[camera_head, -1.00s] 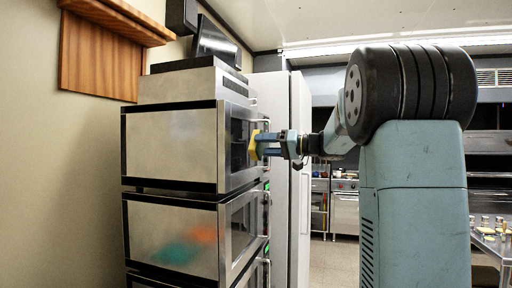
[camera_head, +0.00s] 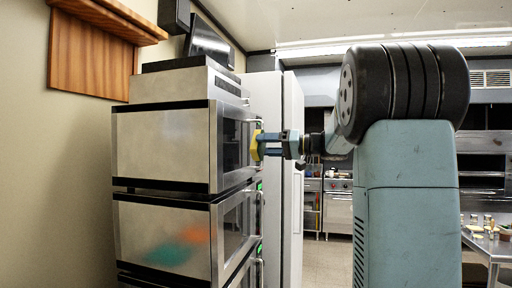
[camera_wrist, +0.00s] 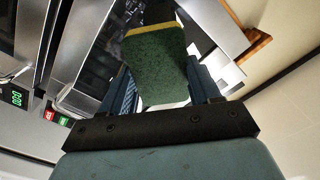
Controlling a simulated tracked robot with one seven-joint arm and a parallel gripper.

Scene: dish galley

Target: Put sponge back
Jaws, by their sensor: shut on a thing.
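A sponge, yellow with a green face, is between the fingers of my gripper. In the head view the yellow side of the sponge (camera_head: 256,145) shows at the left end of my gripper (camera_head: 268,144). In the wrist view the green speckled face of the sponge (camera_wrist: 158,68) with a yellow strip at its far edge lies between the two blue fingers of my gripper (camera_wrist: 160,85). My gripper is shut on it and holds it up in the air, in front of the oven doors in the head view. I cannot tell whether it touches a door.
A stack of steel ovens (camera_head: 165,148) stands at the left, with door handles and green displays on its right side. A wooden shelf (camera_head: 92,50) hangs on the wall above left. A tall white cabinet (camera_head: 290,150) stands behind. A steel table (camera_head: 487,244) with small items is at far right.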

